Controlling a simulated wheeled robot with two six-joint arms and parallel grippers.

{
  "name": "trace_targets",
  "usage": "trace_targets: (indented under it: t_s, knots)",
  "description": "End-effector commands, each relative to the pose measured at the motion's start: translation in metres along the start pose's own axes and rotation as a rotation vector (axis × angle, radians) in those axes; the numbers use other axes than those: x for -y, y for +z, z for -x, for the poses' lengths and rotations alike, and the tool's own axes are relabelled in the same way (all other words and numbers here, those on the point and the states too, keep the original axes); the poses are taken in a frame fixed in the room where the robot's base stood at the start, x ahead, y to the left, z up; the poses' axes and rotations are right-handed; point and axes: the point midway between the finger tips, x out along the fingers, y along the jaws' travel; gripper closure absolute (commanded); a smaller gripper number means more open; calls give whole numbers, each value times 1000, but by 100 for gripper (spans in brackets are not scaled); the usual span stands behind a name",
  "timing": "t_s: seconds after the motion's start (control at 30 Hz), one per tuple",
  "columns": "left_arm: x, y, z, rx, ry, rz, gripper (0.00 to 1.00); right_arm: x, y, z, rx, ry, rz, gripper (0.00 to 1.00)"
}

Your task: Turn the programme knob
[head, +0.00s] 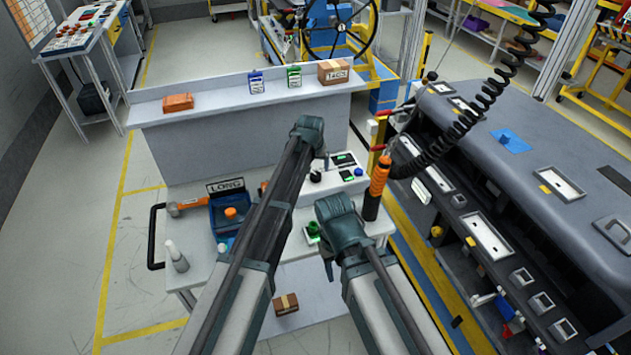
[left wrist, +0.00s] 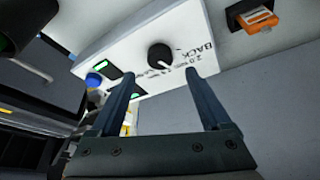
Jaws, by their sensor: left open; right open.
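The programme knob (head: 315,176) is a round black knob with a white pointer mark on a white control panel (left wrist: 120,45). In the left wrist view the knob (left wrist: 160,56) shows plainly, beside printed text reading BACK. My left gripper (left wrist: 160,80) is open and empty. Its two fingers point at the panel, one on either side of the knob in the picture, with no visible contact.
The panel carries green displays (head: 343,159) and a blue button (head: 358,171). An orange-handled tool (head: 380,177) hangs from a coiled cable at the right. A blue bin (head: 228,222) and a hammer (head: 188,205) lie left. The grey dashboard module (head: 470,150) fills the right.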

Motion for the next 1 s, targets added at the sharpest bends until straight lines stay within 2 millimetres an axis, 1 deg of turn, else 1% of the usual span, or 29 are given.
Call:
trace_targets:
  t_s: [0.03, 0.2, 0.3, 0.47, 0.73, 0.77, 0.8, 0.87, 1.0]
  knots:
    - [0, 1, -16, 0, 0, 0, 19, 1, -1, -15, 0, 0, 0, 50]
    - [0, 1, -41, 0, 0, 0, 19, 4, -2, -38, 0, 0, -1, 50]
    - [0, 1, -52, 0, 0, 0, 19, 5, -3, -48, 0, 0, -2, 50]
    - [0, 0, -60, 0, 0, 0, 19, 5, -3, -56, 0, 0, -2, 50]
    - [0, 0, -60, 0, 0, 0, 19, 5, -3, -55, 0, 0, -2, 50]
    - [0, 0, -60, 0, 0, 0, 23, 5, -3, -55, 0, 0, -2, 50]
    - [0, 0, -60, 0, 0, 0, 30, 5, -3, -55, 0, 0, -2, 50]
    - [0, 0, -60, 0, 0, 0, 41, 5, -3, -55, 0, 0, -2, 50]
    - [0, 0, -60, 0, 0, 0, 66, 5, -3, -55, 0, 0, -2, 50]
